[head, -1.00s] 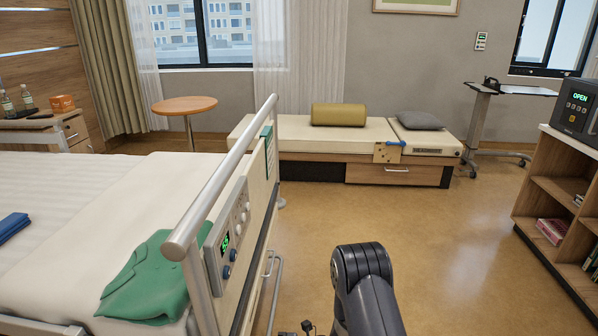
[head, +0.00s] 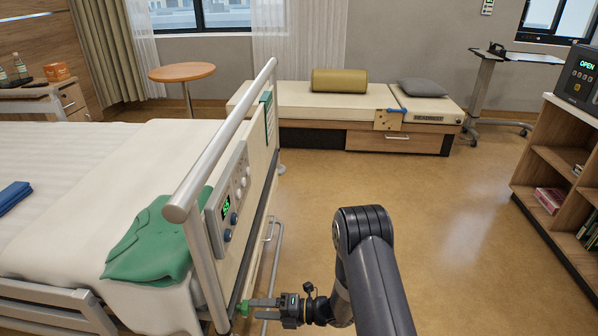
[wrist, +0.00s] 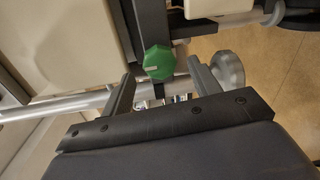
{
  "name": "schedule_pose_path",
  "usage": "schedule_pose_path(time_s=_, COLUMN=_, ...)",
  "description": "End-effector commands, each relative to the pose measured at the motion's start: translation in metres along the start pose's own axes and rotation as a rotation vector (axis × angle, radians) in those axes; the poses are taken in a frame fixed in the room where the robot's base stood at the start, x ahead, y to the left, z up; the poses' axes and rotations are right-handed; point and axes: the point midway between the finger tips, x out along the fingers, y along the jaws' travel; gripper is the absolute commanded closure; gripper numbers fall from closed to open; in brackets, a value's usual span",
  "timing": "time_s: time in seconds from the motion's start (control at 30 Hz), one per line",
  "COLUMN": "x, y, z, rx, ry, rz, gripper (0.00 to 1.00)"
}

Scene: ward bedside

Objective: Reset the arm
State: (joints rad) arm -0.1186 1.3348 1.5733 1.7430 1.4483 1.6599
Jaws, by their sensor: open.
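My gripper (head: 262,307) is low at the side of the bed, pointing left toward the bed frame in the head view. In the wrist view my gripper (wrist: 160,92) has its two fingers apart, with a green knob (wrist: 159,62) just beyond and between the fingertips. The green knob (head: 243,308) also shows at the fingertips in the head view. Whether the fingers touch it cannot be told. Nothing is seen held. My arm (head: 365,250) rises beside the bed and bends at a dark elbow.
The bed rail (head: 222,140) and control panel (head: 227,208) stand close left of my arm. A green garment (head: 150,245) lies on the bed. A shelf unit (head: 545,150) is at the right. The floor (head: 440,220) between is clear, up to a bench (head: 290,130).

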Motion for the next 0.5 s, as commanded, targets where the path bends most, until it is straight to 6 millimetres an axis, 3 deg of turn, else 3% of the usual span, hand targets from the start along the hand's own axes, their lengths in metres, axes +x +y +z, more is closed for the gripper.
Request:
schedule_pose_path(time_s=0.13, x=0.03, y=-0.001, z=-0.002, rx=-0.001, ry=0.005, rz=0.001, gripper=0.41)
schedule_pose_path(time_s=0.5, x=0.027, y=-0.003, z=-0.001, rx=-0.298, ry=-0.024, rz=-0.004, gripper=0.41)
